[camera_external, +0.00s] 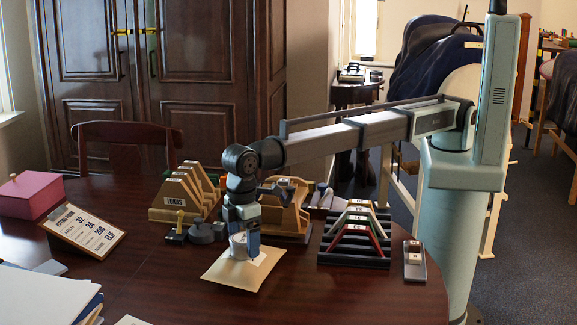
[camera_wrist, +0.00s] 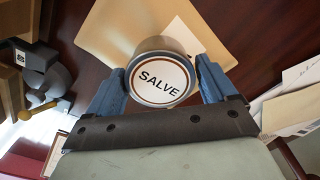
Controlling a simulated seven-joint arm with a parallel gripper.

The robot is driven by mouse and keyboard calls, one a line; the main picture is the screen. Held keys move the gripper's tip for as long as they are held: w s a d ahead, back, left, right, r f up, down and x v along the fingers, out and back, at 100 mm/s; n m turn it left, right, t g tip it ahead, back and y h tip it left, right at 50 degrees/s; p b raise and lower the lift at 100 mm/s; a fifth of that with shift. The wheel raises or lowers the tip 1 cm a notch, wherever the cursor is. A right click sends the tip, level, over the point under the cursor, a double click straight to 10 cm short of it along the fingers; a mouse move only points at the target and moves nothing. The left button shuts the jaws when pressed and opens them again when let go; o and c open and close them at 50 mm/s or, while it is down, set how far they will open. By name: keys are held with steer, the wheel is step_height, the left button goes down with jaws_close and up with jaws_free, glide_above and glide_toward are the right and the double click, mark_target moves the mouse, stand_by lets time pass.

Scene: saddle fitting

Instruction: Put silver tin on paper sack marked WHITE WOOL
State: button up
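The silver tin (camera_wrist: 161,78), round with a white lid marked SALVE, sits between the two blue fingers of my gripper (camera_wrist: 162,85). The fingers meet its sides, so my gripper is shut on it. In the external view the tin (camera_external: 238,245) is under my gripper (camera_external: 243,240), over the tan paper sack (camera_external: 225,272). It is at or just above the sack; I cannot tell whether it touches. The sack also shows in the wrist view (camera_wrist: 110,30), with a white label (camera_wrist: 185,36) partly hidden by the tin. I cannot read the label's words.
Behind the sack stand a wooden rack marked LUKAS (camera_external: 172,203) and another wooden stand (camera_external: 290,215). A dark rack with coloured frames (camera_external: 352,258) is to the right. A clipboard (camera_external: 85,228), pink box (camera_external: 30,194) and papers (camera_external: 45,298) are left.

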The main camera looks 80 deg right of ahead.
mark_target(244, 237)
steer(key=shift+o, duration=1.1)
step_height(244, 237, up, 12)
steer(key=shift+r, duration=0.15)
